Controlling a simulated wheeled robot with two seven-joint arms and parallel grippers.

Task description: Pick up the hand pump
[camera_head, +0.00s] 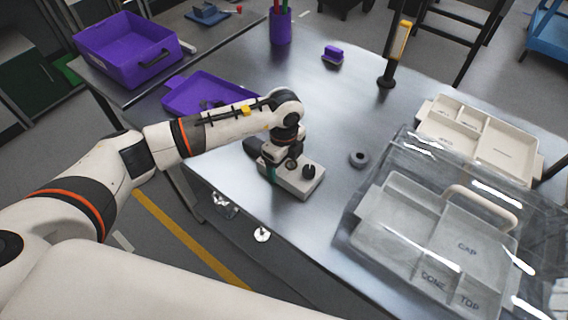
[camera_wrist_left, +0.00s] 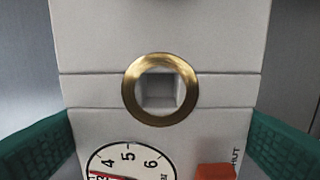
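A beige block (camera_head: 301,180) with a dark knob lies on the metal table, under and beside my left gripper (camera_head: 276,166). In the left wrist view, a pale block (camera_wrist_left: 225,100) fills the middle, with a brass ring around a square hole, a round gauge and a red part by the lettering "HUT". The green fingers of my left gripper (camera_wrist_left: 160,155) stand wide apart at the lower corners, with no clear contact. A yellow and black upright tool (camera_head: 398,45) stands on a dark foot farther back. I cannot tell for sure which is the hand pump. My right gripper is out of view.
A dark ring (camera_head: 358,158) lies right of the block. A clear-lidded case (camera_head: 400,205) and a beige divided tray (camera_head: 470,135) fill the right. A purple tray (camera_head: 185,98), purple bin (camera_head: 108,62), small purple item (camera_head: 332,54) and purple cup (camera_head: 280,27) stand farther back.

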